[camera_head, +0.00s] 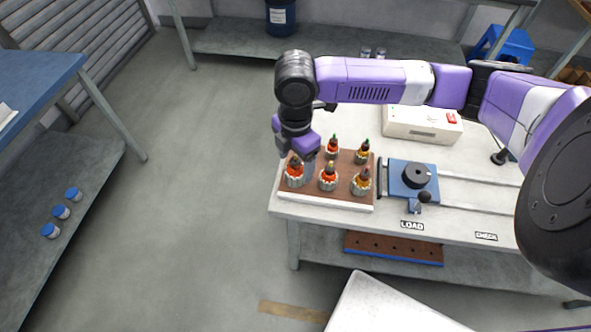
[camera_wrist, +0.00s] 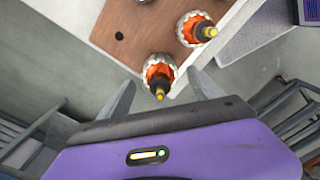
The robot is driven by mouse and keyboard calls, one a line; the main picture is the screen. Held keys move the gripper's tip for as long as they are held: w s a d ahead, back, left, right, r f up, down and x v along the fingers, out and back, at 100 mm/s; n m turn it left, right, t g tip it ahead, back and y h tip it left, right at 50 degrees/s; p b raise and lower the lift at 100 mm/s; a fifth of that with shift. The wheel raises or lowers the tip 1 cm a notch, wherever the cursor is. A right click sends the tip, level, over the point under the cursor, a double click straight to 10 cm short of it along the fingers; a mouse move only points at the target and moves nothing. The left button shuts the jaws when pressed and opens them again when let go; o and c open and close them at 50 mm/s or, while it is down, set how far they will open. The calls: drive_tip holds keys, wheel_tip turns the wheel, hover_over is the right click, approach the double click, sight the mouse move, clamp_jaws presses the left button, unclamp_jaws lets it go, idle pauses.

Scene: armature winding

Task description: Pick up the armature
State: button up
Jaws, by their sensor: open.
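Several armatures with silver ribbed bodies, orange windings and dark shafts stand upright on a brown board (camera_head: 346,190) at the table's left end. My gripper (camera_head: 305,158) points down at the front-left armature (camera_head: 294,178), at the board's left edge. In the wrist view, the open fingers (camera_wrist: 163,94) lie either side of a yellow-tipped armature (camera_wrist: 160,70) near the board's corner, apart from it. A second armature (camera_wrist: 197,28) stands further up the board. I cannot tell the gripper's exact height above the armature.
A blue fixture (camera_head: 400,190) with a black disc stands right of the board, before a "LOAD" label. A white box (camera_head: 420,124) sits behind it. The board has an empty hole (camera_wrist: 120,36). Open floor (camera_head: 190,170) lies left of the table.

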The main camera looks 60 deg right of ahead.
drive_tip(key=shift+f, duration=0.35)
drive_tip(key=shift+c, duration=0.4)
clamp_jaws()
drive_tip(key=shift+r, duration=0.15)
